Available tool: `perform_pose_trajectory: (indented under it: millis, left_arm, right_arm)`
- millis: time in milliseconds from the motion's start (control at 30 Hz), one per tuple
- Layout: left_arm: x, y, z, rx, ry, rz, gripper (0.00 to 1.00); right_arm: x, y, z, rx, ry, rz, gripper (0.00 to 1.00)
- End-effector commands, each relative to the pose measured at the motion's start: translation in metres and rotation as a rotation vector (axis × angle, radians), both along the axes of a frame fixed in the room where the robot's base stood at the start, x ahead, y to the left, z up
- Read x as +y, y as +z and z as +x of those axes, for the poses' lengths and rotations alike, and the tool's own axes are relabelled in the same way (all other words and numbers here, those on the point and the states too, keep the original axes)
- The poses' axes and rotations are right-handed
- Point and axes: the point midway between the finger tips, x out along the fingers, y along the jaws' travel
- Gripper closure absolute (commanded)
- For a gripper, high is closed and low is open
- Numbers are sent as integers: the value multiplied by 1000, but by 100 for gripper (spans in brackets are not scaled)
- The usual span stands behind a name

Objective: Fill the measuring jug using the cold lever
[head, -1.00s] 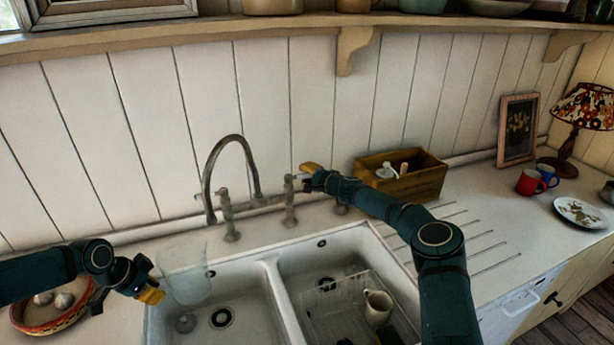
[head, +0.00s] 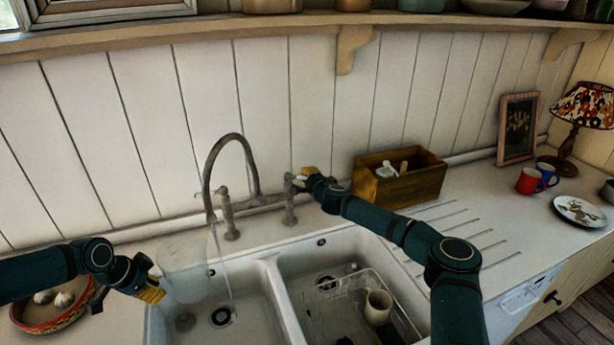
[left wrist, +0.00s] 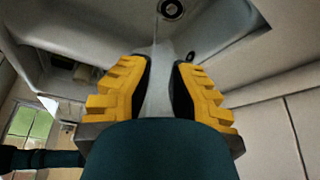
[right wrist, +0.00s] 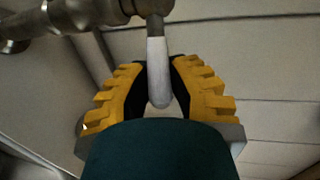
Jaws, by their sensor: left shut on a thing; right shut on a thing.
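The clear measuring jug (head: 184,272) is upright over the left basin, partly see-through. My left gripper (head: 154,290) is shut on its left side; the jug also shows between the fingers in the left wrist view (left wrist: 158,95). My right gripper (head: 304,175) is shut on the right-hand tap lever, whose white handle (right wrist: 158,75) lies between its fingers. A thin stream of water (head: 222,262) falls from the spout of the tap (head: 211,215). It passes by the jug's right side and reaches the basin near the drain (head: 222,316). I cannot make out water in the jug.
The right basin holds a wire rack (head: 345,300) with a cream mug (head: 378,306). A wooden box (head: 412,182) stands on the counter behind the drainer grooves. A bowl of garlic (head: 50,312) sits under my left arm.

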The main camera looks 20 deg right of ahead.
Motion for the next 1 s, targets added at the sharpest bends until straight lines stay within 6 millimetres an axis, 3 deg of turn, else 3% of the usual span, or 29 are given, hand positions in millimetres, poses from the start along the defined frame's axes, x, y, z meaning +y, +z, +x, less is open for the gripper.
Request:
perform_pose_trajectory:
  millis: [600,1000]
  left_arm:
    - [0,0,0,-1,0,-1,100]
    - [0,0,0,-1,0,-1,100]
  right_arm:
    - [24,-3,-29,-1,-546,-1,100]
    - [34,-3,-37,0,-780,-2,100]
